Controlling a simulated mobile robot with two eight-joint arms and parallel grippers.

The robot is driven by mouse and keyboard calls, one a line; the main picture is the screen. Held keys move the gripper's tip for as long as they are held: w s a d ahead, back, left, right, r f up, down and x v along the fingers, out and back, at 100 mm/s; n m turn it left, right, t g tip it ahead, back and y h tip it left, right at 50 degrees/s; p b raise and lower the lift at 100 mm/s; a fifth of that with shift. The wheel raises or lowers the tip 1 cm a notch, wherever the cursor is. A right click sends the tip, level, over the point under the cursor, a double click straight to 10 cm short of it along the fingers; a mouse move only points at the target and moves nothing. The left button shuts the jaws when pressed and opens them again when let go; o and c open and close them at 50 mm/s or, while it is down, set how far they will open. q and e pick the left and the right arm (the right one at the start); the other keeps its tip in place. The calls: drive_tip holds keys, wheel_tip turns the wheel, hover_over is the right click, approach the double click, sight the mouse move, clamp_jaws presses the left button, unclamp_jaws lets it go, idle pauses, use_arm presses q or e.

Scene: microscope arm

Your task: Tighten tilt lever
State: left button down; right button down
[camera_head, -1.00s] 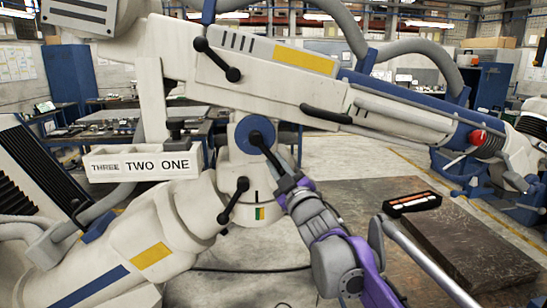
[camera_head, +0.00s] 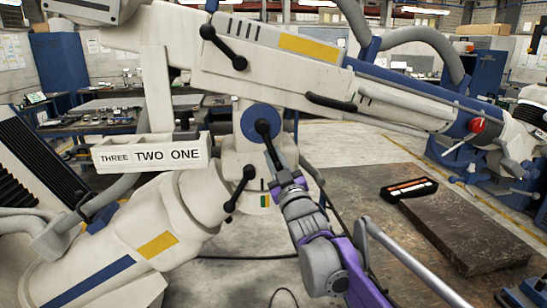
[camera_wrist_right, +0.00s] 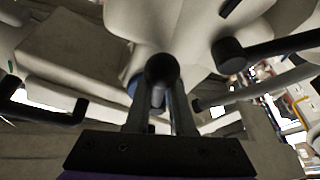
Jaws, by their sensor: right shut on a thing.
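The black lever (camera_head: 264,130) sits on a round blue hub (camera_head: 248,117) at the joint of the white microscope arm (camera_head: 270,75). I take it as the tilt lever. It points down and slightly right from the hub. My right gripper (camera_head: 274,160) reaches up from below and is shut on the lever's lower end. In the right wrist view the lever's black ball knob (camera_wrist_right: 162,70) sits between the two fingers of my right gripper (camera_wrist_right: 160,105). The hub is mostly hidden there behind the knob. My left gripper is not in view.
Another black lever (camera_head: 240,188) stands close left of my right gripper, and one (camera_head: 223,48) is higher on the arm. A white box labelled THREE TWO ONE (camera_head: 150,154) is left.

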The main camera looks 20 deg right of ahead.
drive_tip(key=shift+f, duration=0.3)
drive_tip(key=c, duration=1)
unclamp_jaws()
drive_tip(key=shift+o, duration=1.1)
drive_tip(key=shift+d, duration=0.2)
drive_tip(key=shift+s+r, duration=0.1)
drive_tip(key=shift+s, duration=0.3)
drive_tip(key=b+v, duration=0.1)
drive_tip(key=v, duration=0.9)
